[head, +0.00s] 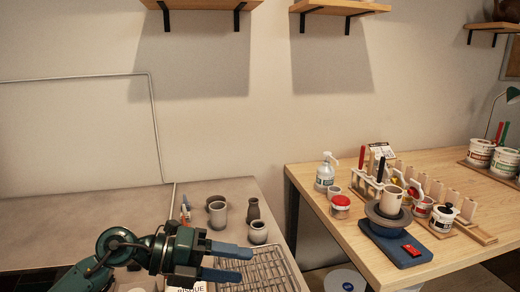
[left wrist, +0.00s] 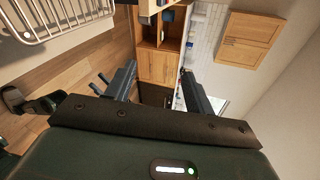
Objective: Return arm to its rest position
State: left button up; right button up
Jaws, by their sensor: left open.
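My left gripper (head: 236,262) comes in from the lower left in the head view, over the grey counter near the wire rack. Its two blue-grey fingers point right and stand apart, with nothing between them. In the left wrist view the fingers (left wrist: 158,82) are also spread and empty, with wooden cabinets and a wooden floor far beyond them. My right gripper is not in view.
A wire rack (head: 262,270) and several grey pots (head: 217,215) are on the grey counter (head: 85,228). To the right, a wooden table (head: 345,230) holds a blue-based wheel (head: 407,250) with a cup, jars and a pump bottle (head: 325,175). Shelves (head: 335,7) hang above.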

pick_arm(q)
jog(key=w+a+r+n+t+h, duration=0.1)
jog(key=a+r+n+t, duration=0.1)
jog(key=r+n+t, duration=0.35)
jog(key=a+r+n+t+h, duration=0.1)
jog(key=r+n+t, duration=0.1)
jog(key=n+t, duration=0.7)
jog(key=s+a+f+n+y, duration=0.1)
jog(key=a+f+n+y, duration=1.15)
jog(key=n+y, duration=0.45)
jog(key=s+f+n+g, duration=0.1)
jog(key=s+f+g, duration=0.6)
jog(key=s+f, duration=0.3)
jog(key=s+f+n+g, duration=0.2)
jog(key=s+f+g, duration=0.45)
jog(key=s, duration=0.65)
jog(key=w+d+f+t+h+p, duration=0.2)
jog(key=w+d+f+t+h, duration=0.1)
jog(key=w+d+t, duration=0.1)
jog(key=shift+w+d+f+m+t+p, duration=0.4)
jog(key=shift+w+t, duration=0.4)
jog(key=shift+w, duration=0.4)
jog(key=shift+w+d+t+h, duration=0.25)
jog(key=shift+d+t+h, duration=0.25)
jog(key=shift+d+t, duration=0.4)
